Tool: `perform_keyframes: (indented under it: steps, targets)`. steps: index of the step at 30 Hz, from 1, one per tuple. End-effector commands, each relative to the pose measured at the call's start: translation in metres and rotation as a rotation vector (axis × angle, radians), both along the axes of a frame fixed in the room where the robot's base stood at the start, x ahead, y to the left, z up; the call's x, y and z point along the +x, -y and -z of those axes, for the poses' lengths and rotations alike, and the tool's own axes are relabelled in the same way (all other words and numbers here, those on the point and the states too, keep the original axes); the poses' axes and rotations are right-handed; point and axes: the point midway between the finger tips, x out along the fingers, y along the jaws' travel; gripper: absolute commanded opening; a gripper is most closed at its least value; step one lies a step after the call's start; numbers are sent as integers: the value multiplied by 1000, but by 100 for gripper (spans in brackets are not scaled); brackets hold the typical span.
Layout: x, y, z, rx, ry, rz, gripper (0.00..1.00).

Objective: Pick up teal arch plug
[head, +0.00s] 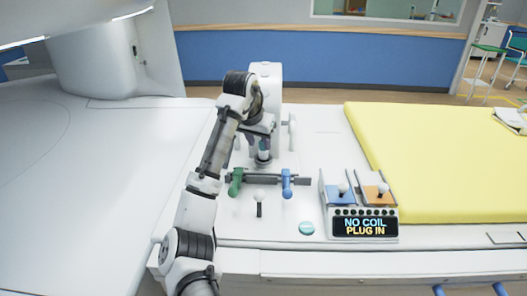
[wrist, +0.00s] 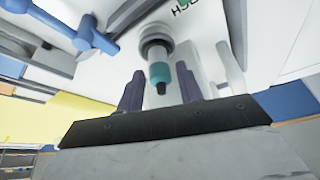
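A grey plug with a teal band and a dark tip (wrist: 160,74) shows in the wrist view, its far end at a round grey collar. My gripper (wrist: 159,68) is open, with one dark finger on each side of the plug and apart from it. In the head view my gripper (head: 263,139) is over the plug (head: 264,154) at the white upright, and the arm partly hides this spot. The plug's far end is not clear.
A dark rail with a green handle (head: 236,182) and a blue handle (head: 286,183) lies just in front. A white knob (head: 259,196), a teal disc (head: 307,228) and a "NO COIL PLUG IN" display (head: 365,225) are nearer. A yellow pad (head: 440,150) lies right.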

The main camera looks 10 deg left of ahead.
Motion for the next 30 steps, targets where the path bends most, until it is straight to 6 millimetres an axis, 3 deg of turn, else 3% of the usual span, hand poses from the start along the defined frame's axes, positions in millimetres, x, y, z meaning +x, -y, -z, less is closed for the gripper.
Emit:
perform_keyframes:
  steps: [10, 18, 26, 30]
  targets:
    - [24, 8, 38, -1, -3, -1, 36]
    - [25, 8, 42, -1, -1, 0, 36]
    - [25, 8, 41, -1, -1, 0, 2]
    - [25, 8, 41, -1, -1, 0, 0]
